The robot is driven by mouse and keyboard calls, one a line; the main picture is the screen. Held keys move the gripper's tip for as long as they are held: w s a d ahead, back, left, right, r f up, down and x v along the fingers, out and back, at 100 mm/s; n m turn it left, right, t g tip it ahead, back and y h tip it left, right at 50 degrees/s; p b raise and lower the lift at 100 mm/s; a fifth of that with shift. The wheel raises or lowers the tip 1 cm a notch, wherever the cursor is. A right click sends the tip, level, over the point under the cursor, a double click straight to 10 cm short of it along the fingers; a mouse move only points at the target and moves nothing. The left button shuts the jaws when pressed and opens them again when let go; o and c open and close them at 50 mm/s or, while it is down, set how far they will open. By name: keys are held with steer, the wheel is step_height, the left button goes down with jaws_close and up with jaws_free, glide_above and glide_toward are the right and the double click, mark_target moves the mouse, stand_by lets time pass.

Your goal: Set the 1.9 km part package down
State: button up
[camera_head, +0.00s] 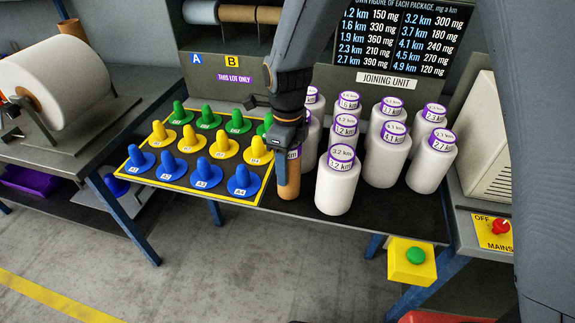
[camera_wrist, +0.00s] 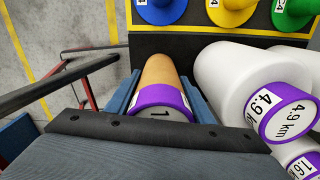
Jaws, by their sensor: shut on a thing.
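My gripper (camera_head: 288,155) is shut on a slim brown cylindrical package (camera_head: 289,184) with a purple-edged label band. In the wrist view the package (camera_wrist: 166,75) lies between the two blue-grey fingers (camera_wrist: 162,98). Only a "1" of its label shows there; the rest is hidden. In the head view it is upright at the front of the dark table (camera_head: 385,214), between the peg board and the white packages. I cannot tell whether its base touches the table. The yellow-edged board (camera_head: 192,187) on the left carries blue, yellow and green pegs, with no packages on them.
Several wide white packages stand close on the right, the nearest labelled 3.2 km (camera_head: 338,187); a 4.9 km one (camera_wrist: 285,110) is beside my gripper. A figures screen (camera_head: 405,38) stands behind. A green button box (camera_head: 411,260) hangs at the front.

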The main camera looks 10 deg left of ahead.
steer(key=shift+f, duration=0.25)
steer(key=shift+f, duration=0.1)
steer(key=o, duration=1.1)
step_height(320, 180, up, 12)
steer(key=b, duration=0.3)
steer(key=shift+r, duration=0.25)
